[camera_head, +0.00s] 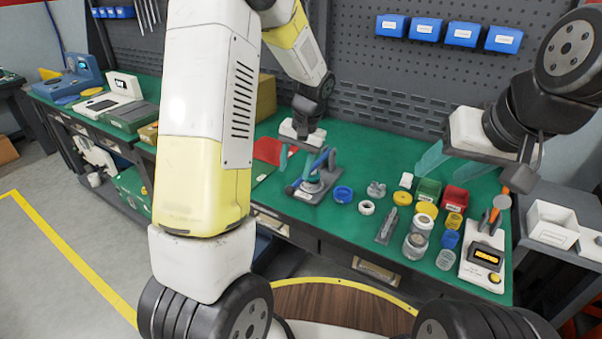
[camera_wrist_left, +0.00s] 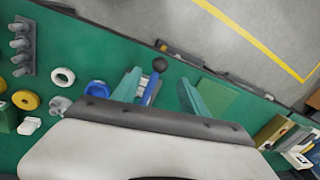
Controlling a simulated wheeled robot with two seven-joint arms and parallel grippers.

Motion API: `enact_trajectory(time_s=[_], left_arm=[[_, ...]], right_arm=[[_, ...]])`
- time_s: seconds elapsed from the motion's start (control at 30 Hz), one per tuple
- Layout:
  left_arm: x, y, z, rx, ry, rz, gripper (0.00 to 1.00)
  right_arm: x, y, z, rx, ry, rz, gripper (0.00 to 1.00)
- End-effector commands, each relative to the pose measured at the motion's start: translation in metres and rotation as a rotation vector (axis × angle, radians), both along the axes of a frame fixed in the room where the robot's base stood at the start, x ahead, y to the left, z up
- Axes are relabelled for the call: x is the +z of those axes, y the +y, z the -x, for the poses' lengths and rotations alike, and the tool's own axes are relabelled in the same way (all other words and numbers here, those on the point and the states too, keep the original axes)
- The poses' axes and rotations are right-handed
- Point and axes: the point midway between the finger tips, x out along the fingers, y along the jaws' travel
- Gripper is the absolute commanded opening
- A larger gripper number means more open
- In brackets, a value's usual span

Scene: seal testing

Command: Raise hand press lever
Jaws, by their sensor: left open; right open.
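The hand press (camera_head: 312,188), with a grey base and a blue lever, stands on the green bench mat. My left gripper (camera_head: 308,157) is open with its teal fingers directly over the press. In the left wrist view the blue lever (camera_wrist_left: 152,92) with its black ball knob (camera_wrist_left: 159,65) shows between the open fingers of my left gripper (camera_wrist_left: 160,84), closer to the left finger. I cannot tell whether a finger touches it. The press's lower part is partly hidden by the gripper body there. My right gripper (camera_head: 453,163) is open and empty above the bench's right part.
To the right of the press are a blue ring (camera_head: 343,194), a white ring (camera_head: 366,207), a grey pin holder (camera_head: 387,226), jars, a green bin (camera_head: 428,189), a red bin (camera_head: 455,198) and a white device (camera_head: 484,262). A red item (camera_head: 268,151) lies to the left.

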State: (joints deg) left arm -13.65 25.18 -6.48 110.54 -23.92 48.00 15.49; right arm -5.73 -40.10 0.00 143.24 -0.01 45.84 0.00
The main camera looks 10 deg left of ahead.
Motion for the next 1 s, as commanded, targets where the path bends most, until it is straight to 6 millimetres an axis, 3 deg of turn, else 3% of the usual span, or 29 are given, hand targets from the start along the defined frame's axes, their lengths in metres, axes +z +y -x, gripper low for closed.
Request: enact_trajectory(time_s=[0.43, 0.6, 0.87, 1.0], left_arm=[[-0.063, 0.012, -0.001, 0.001, 0.003, 0.000, 0.52], [-0.073, 0.014, -0.002, -0.001, 0.000, 0.000, 0.52], [-0.074, 0.015, -0.002, 0.000, 0.000, 0.000, 0.52], [-0.074, 0.014, -0.002, 0.000, 0.000, 0.000, 0.24]], right_arm=[[0.000, 0.000, 0.000, 0.000, 0.000, 0.000, 0.52], [0.000, 0.000, 0.000, 0.000, 0.000, 0.000, 0.52], [0.000, 0.000, 0.000, 0.000, 0.000, 0.000, 0.52], [0.000, 0.000, 0.000, 0.000, 0.000, 0.000, 0.52]])
